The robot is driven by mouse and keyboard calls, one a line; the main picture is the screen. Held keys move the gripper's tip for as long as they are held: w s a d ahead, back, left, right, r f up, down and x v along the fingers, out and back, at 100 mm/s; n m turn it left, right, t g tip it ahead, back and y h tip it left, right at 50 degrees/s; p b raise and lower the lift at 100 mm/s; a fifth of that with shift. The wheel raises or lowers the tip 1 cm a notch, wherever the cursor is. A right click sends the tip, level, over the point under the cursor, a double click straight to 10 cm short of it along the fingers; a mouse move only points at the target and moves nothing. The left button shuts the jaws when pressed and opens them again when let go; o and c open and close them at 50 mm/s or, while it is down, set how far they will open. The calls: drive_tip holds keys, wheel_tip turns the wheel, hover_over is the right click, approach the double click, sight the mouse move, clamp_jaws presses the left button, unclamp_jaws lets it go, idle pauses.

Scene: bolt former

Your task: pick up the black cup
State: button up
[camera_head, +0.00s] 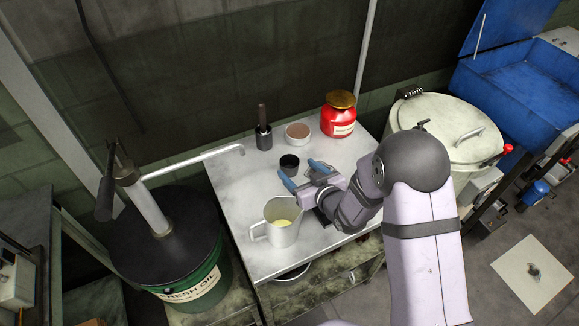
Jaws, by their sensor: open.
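The black cup (289,168) stands upright on the grey metal table, near its middle, with its dark open mouth facing up. My gripper (299,173) comes in from the right with its two blue-tipped fingers spread apart. One fingertip is just below and left of the cup in the picture, and the other is to its right. The cup is at or just beyond the fingertips; I cannot tell whether they touch it. Nothing shows held in the fingers.
A metal jug (283,232) with pale yellow liquid stands close in front of the gripper. A black pot with a handle (264,138), a round container with brown contents (298,134) and a red jar (338,122) stand behind. An oil drum's spout (195,162) reaches over the table's left side.

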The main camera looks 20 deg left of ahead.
sight(286, 158)
drive_tip(key=shift+p+x, duration=1)
drive_tip(key=shift+x, duration=1.6)
drive_tip(key=c, duration=1.1)
